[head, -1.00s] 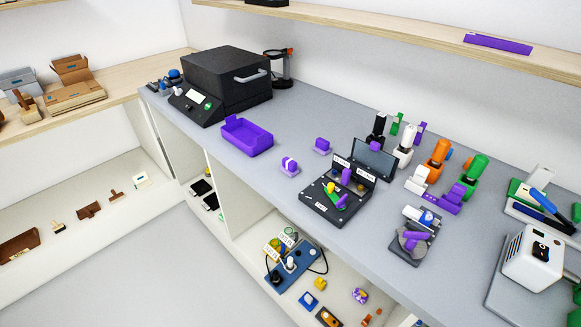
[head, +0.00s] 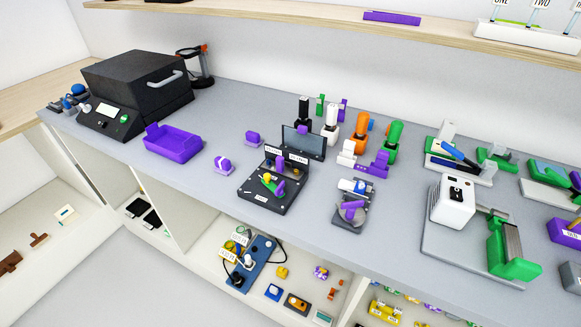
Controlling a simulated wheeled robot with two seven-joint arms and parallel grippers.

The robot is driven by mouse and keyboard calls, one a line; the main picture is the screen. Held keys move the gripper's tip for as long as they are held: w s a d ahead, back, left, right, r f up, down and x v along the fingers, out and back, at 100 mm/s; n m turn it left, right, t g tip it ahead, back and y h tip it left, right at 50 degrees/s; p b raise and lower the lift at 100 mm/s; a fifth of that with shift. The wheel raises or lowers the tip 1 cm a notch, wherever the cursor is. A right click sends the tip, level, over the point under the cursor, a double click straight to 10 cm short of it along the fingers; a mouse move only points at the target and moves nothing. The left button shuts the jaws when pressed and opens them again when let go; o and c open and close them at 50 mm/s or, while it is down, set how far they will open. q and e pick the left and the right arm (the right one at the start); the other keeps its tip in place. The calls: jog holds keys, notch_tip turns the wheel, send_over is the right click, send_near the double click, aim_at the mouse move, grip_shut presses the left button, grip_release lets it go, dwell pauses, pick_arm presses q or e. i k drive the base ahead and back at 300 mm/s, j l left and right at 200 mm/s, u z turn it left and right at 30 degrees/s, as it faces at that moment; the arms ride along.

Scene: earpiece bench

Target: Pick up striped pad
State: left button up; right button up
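A small purple piece with a pale stripe (head: 223,164) sits on the grey bench, right of the purple tray (head: 173,143). A similar purple piece (head: 253,138) stands a little behind it, and no stripe can be made out on it. A purple piece with white and yellow marks (head: 321,272) lies on the shelf below the bench. Which of these is the striped pad I cannot tell for certain. Neither of my grippers is in view.
A black box machine (head: 136,92) stands at the bench's left end. A dark open-lidded device (head: 268,196) sits mid-bench. Orange (head: 360,130) and green (head: 393,136) handled tools stand behind it. A white machine (head: 453,202) is at right. Bench space around the striped piece is clear.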

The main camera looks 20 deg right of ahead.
aim_at(223, 166)
jog(key=i+j+z, duration=0.2)
jog(key=j+z, duration=0.25)
jog(key=i+j+z, duration=0.1)
jog(key=j+z, duration=0.85)
jog(key=j, duration=0.15)
